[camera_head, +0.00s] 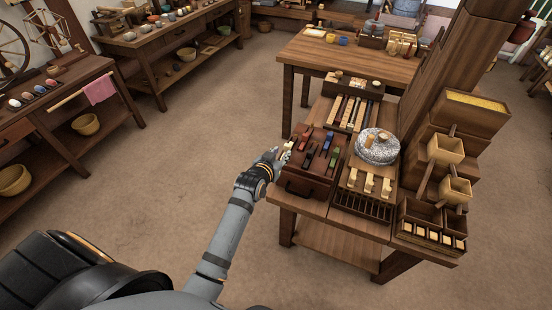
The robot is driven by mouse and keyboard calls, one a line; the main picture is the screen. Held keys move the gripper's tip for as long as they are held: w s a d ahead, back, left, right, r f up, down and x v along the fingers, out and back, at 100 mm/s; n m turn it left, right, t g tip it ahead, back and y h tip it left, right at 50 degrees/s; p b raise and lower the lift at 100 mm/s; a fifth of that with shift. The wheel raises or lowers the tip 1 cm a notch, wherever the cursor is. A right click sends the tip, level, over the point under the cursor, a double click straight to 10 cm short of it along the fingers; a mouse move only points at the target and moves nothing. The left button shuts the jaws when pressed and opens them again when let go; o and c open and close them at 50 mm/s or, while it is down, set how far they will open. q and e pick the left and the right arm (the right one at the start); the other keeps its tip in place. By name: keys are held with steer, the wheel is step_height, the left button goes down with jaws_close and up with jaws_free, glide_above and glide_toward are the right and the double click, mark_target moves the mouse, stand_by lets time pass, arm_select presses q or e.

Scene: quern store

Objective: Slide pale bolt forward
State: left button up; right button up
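A dark red-brown box (300,180) with a front handle stands at the left of the near workbench. Its top carries dark bars with small coloured bolts, among them a red one (313,148), a blue one (325,146) and a green one (334,155). A small pale piece (288,146), likely the pale bolt, shows at the box's left edge. My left gripper (284,155) is right at this pale piece. The fingers are too small to tell whether they are open or shut on it. My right gripper is out of view.
A round grey millstone (377,147) sits right of the box, with several pale wooden blocks (369,184) in front of it. A tall wooden post and hoppers (446,149) stand at the right. Open floor (190,150) lies left of the bench.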

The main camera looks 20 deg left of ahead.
arm_select(q)
steer(key=v, duration=0.5)
steer(key=shift+s, duration=0.15)
steer(key=s+f+g, duration=0.1)
steer(key=f, duration=0.5)
steer(key=s+f+g+p, duration=0.1)
steer(key=s+f, duration=0.1)
steer(key=f, duration=0.4)
steer(key=s+f+g+p, duration=0.1)
steer(key=s+f, duration=0.1)
steer(key=f, duration=0.4)
steer(key=shift+a+g, duration=0.3)
steer(key=shift+a, duration=0.05)
steer(key=s+a+f+g+p, duration=0.1)
steer(key=s+a+f+g, duration=0.15)
steer(key=s+f, duration=0.8)
steer(key=s+a+f+g+p, duration=0.2)
steer(key=s+f+g, duration=0.1)
steer(key=s+f, duration=0.75)
steer(key=s+a+f+g, duration=0.1)
steer(key=s+f, duration=0.1)
steer(key=s, duration=0.7)
steer(key=s+a+f+g+y, duration=0.1)
steer(key=s+a+f+g, duration=0.1)
steer(key=s, duration=0.7)
steer(key=shift+f+p, duration=0.3)
steer(key=shift+f, duration=0.05)
steer(key=shift+w+d, duration=0.1)
